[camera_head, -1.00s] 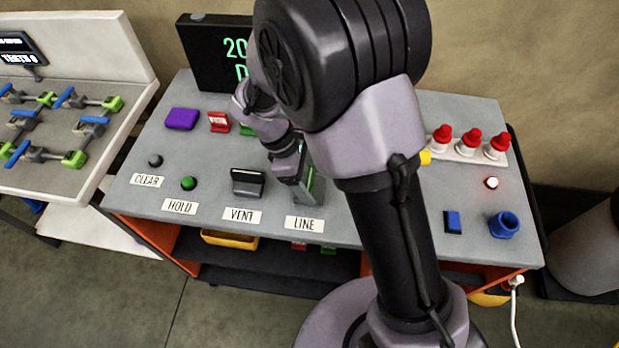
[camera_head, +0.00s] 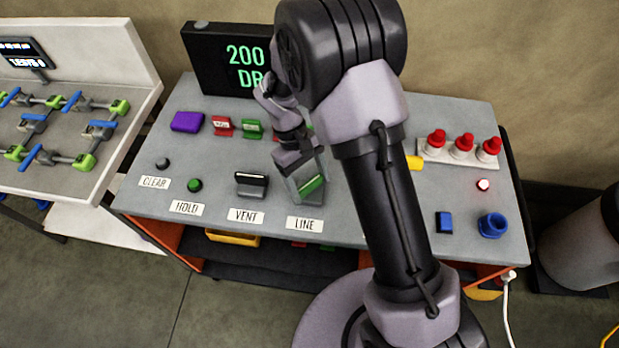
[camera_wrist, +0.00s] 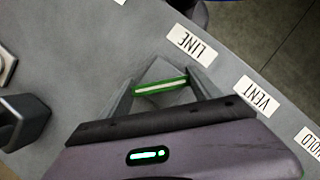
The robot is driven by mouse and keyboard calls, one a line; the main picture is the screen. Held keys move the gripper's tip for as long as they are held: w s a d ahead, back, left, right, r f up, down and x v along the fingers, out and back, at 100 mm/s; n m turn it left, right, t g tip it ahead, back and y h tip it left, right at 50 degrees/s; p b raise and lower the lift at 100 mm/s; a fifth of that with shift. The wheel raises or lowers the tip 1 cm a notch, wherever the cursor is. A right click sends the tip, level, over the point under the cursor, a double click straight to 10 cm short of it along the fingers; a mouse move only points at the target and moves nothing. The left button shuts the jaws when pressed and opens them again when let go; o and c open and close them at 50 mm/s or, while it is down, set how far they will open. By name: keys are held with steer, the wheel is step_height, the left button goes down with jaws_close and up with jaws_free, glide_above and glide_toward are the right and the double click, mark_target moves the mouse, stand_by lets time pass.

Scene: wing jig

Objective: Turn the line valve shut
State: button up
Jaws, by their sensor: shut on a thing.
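The line valve's handle (camera_head: 312,186) is a grey lever with a green top edge, behind the LINE label (camera_head: 305,224) on the grey bench. In the head view it lies slanted, rising to the right. My gripper (camera_head: 306,187) reaches down over it and is shut on it. In the wrist view the handle (camera_wrist: 160,87) shows its green rim and white stripe between my two fingers (camera_wrist: 160,95). The valve's base is mostly hidden by the fingers.
The VENT valve (camera_head: 251,184) stands close on the left, its lever crosswise. Green (camera_head: 195,185) and dark (camera_head: 162,163) knobs lie further left. A display (camera_head: 229,62) stands behind. Red-topped plugs (camera_head: 462,146) and a blue cup (camera_head: 492,226) are on the right.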

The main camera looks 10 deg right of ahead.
steer(key=m+y, duration=0.1)
steer(key=m, duration=0.1)
steer(key=m+y, duration=0.1)
steer(key=m, duration=0.2)
steer(key=shift+g+p, duration=0.3)
steer(key=shift+g, duration=0.1)
steer(key=shift+m+y, duration=0.9)
steer(key=shift+m, duration=1.4)
steer(key=o, duration=1.4)
steer(key=p+v, duration=0.4)
steer(key=v, duration=1.3)
steer(key=shift+s+d+r+p, duration=0.1)
steer(key=shift+r+p, duration=0.15)
steer(key=shift+p, duration=0.05)
